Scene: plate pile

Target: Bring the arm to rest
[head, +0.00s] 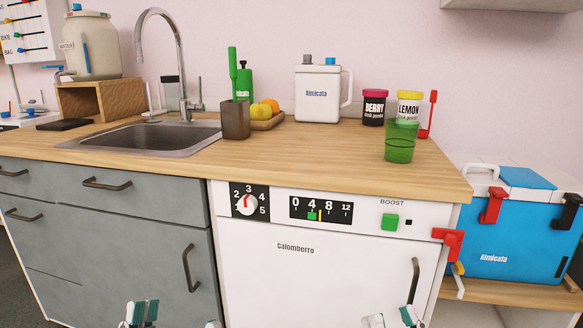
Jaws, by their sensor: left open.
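My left gripper (176,320) shows only by its fingertips at the bottom edge of the head view, in front of the grey cabinet. Its white and teal tips stand well apart, and nothing shows between them. My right gripper (392,319) also shows only by its tips at the bottom edge, in front of the white appliance door (310,270). Its tips are apart with no object seen between them. The rest of both grippers and both arms is below the picture.
The wooden counter (290,160) holds a sink (150,138), a brown cup (235,120), a fruit tray (268,122), a white jug (318,93), two jars and a green glass (401,142). Door handles (413,280) stick out. A blue cooler (510,235) stands right.

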